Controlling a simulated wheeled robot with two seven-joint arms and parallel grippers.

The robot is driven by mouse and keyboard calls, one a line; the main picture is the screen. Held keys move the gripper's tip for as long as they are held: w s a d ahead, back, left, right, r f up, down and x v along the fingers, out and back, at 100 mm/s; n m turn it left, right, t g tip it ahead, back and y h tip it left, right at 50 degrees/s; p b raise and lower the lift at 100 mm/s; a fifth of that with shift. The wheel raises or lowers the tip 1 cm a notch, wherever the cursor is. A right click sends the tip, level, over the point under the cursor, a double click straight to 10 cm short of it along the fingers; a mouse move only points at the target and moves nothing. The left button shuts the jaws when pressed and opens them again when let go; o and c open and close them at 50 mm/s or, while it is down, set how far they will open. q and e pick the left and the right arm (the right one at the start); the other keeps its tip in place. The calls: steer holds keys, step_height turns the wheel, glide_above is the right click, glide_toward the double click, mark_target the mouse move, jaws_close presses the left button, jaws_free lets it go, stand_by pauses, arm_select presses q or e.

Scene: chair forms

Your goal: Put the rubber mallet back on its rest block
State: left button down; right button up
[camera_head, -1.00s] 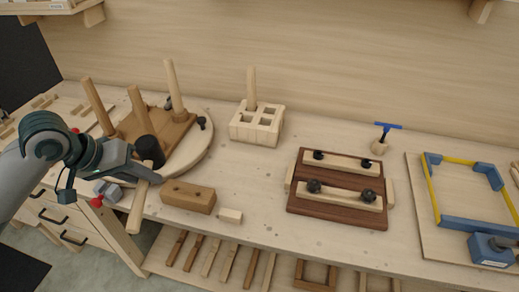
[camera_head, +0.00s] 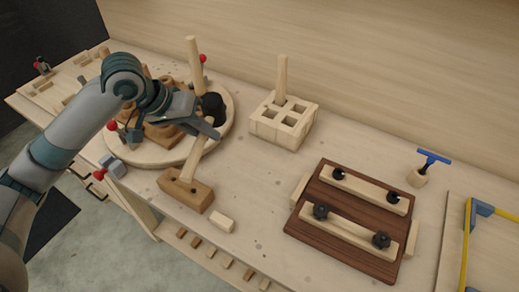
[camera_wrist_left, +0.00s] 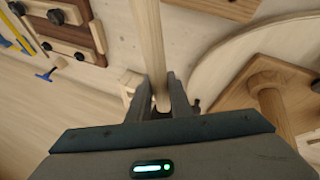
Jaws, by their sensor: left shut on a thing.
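The rubber mallet has a black head (camera_head: 212,106) and a pale wooden handle (camera_head: 200,155); the handle also shows in the left wrist view (camera_wrist_left: 147,45), where the head is out of sight. My left gripper (camera_head: 207,127) is shut on the handle just below the head; its fingers close around the wood in the left wrist view (camera_wrist_left: 162,98). The handle slants down, and its lower end overlaps the brown rest block (camera_head: 187,192) in the head view. I cannot tell whether they touch. My right gripper is not in view.
A round board (camera_head: 150,155) with pegs lies behind my left arm. A pale block with square holes (camera_head: 290,125) stands to the right. A small pale piece (camera_head: 222,222) lies beside the rest block. A dark clamped panel (camera_head: 350,215) is farther right.

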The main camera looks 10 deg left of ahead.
arm_select(q)
steer(key=shift+r, duration=0.1)
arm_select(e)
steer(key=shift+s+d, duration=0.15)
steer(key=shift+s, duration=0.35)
arm_select(q)
steer(key=shift+d, duration=0.1)
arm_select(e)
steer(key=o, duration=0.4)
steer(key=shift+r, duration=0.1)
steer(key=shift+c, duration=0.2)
arm_select(q)
steer(key=shift+d+p, duration=0.45)
steer(key=shift+p, duration=0.15)
steer(key=s+d+f+m+g+p, duration=0.2)
steer(key=s+d+f+p, duration=0.1)
steer(key=d+p, duration=0.5)
steer(key=shift+s+d+f+g, duration=0.35)
steer(key=shift+s+d+g, duration=0.05)
steer(key=shift+s+d, duration=0.35)
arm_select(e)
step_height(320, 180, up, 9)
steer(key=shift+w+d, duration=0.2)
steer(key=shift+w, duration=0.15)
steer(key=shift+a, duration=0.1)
